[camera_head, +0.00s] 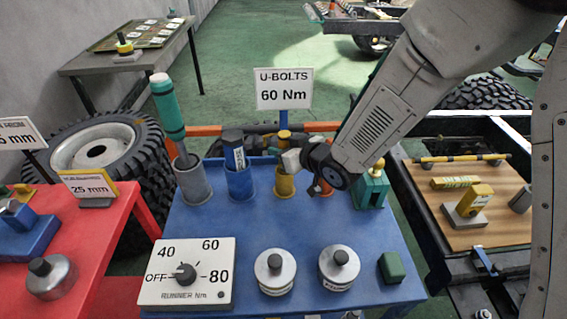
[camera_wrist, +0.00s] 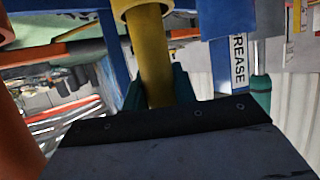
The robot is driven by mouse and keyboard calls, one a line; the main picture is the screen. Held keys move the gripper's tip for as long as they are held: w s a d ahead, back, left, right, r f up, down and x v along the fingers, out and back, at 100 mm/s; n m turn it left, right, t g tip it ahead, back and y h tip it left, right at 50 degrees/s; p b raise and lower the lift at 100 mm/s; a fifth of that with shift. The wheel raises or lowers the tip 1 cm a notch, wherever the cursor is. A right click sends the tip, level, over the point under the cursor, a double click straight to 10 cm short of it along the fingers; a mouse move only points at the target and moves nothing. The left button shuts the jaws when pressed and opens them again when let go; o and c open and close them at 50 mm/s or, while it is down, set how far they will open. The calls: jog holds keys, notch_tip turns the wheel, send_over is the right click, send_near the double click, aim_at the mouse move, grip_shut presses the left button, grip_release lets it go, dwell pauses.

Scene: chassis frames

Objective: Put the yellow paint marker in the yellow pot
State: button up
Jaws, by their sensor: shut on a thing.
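The yellow paint marker (camera_wrist: 158,70) is held between my gripper's dark green fingers. Its yellow cap (camera_head: 283,136) shows above the gripper in the head view. My gripper (camera_head: 291,160) is shut on the marker, right over the yellow pot (camera_head: 284,184). In the wrist view the marker runs to the yellow pot's rim (camera_wrist: 141,6), and its end appears to be inside the mouth. How deep it sits is hidden. The pot stands upright on the blue table (camera_head: 225,222), in a row of pots.
A U-bolts sign (camera_head: 284,88) stands behind.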

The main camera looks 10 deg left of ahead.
jog(key=shift+f, duration=2.15)
jog(key=shift+s+f, duration=0.1)
jog(key=o, duration=1)
jog(key=v, duration=1.2)
